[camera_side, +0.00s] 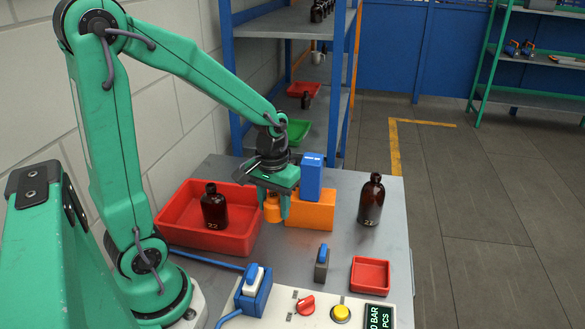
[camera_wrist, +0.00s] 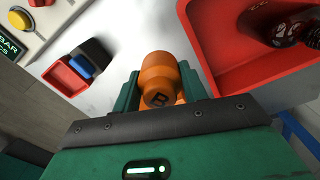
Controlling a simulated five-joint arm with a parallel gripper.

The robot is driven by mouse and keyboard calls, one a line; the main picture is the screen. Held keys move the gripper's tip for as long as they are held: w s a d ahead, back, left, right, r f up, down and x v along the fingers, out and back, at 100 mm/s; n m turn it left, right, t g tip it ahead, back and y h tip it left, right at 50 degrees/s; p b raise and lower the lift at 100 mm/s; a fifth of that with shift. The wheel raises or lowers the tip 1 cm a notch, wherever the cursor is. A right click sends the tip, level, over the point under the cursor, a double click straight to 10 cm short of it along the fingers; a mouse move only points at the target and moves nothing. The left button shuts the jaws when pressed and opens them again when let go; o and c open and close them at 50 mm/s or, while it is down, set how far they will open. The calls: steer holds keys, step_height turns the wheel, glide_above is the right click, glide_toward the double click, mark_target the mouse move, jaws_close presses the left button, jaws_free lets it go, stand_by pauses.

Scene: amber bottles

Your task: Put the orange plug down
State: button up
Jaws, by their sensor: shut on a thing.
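The orange plug (camera_side: 272,208) is a small stepped cylinder. In the wrist view the orange plug (camera_wrist: 160,78) shows a dark letter B on its side. My gripper (camera_side: 276,205) is shut on it, with a green finger on each side in the wrist view (camera_wrist: 160,92). The plug hangs between the red tray and the orange block, over the grey table. Whether its lower end touches the table I cannot tell.
A large red tray (camera_side: 240,243) holds a brown bottle (camera_side: 213,207) marked 22. An orange block (camera_side: 312,214) and blue block (camera_side: 312,177) stand right of my gripper. Another bottle (camera_side: 371,201), a small red tray (camera_side: 370,260) and a control panel (camera_side: 310,321) are nearby. Bare table (camera_side: 345,240) lies between.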

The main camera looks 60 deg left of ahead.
steer(key=w+a+n, duration=0.5)
steer(key=a+n, duration=0.1)
steer(key=a, duration=0.7)
steer(key=n, duration=0.6)
glide_above(217, 177)
step_height(217, 177, down, 7)
steer(key=shift+a+r, duration=0.15)
steer(key=shift+r, duration=0.05)
steer(key=shift+f, duration=0.1)
steer(key=shift+f, duration=1.9)
steer(key=shift+f, duration=0.1)
steer(key=o, duration=1)
